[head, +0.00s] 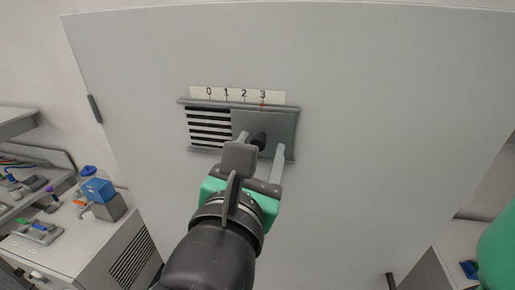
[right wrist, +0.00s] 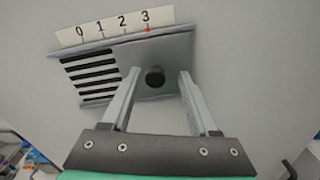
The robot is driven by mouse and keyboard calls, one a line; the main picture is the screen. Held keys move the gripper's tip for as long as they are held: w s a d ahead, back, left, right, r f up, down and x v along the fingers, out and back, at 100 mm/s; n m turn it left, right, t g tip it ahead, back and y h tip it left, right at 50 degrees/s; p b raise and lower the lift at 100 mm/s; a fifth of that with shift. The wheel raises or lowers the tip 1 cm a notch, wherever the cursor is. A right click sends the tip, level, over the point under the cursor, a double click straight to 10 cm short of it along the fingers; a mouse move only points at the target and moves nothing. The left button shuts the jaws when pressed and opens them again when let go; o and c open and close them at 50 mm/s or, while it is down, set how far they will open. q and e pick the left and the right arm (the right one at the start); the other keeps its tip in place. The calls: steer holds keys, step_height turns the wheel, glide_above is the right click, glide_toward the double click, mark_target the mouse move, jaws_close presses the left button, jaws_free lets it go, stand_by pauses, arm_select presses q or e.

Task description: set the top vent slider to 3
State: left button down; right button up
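The vent slider is a grey plate (head: 283,123) on the cabinet door, with a dark round knob (head: 259,141). It covers the right part of the vent, and black slots (head: 208,127) show at its left. A white scale (head: 237,95) above reads 0 to 3, with a red mark at 3. The knob is roughly below the 3. My right gripper (head: 261,144) is open, its fingers on either side of the knob. The right wrist view shows the knob (right wrist: 155,76) between the fingers, with gaps on both sides. My left gripper is out of view.
The large grey door (head: 370,120) is flat and clear around the vent, with a dark handle (head: 95,108) at its left edge. At the left, a white bench (head: 75,235) holds a blue-topped container (head: 98,190) and small items.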

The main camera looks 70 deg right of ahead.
steer(key=shift+a, duration=0.1)
steer(key=s+a+b, duration=0.1)
steer(key=a+b, duration=0.2)
steer(key=a, duration=0.8)
steer(key=shift+a, duration=0.2)
steer(key=shift+s, duration=0.1)
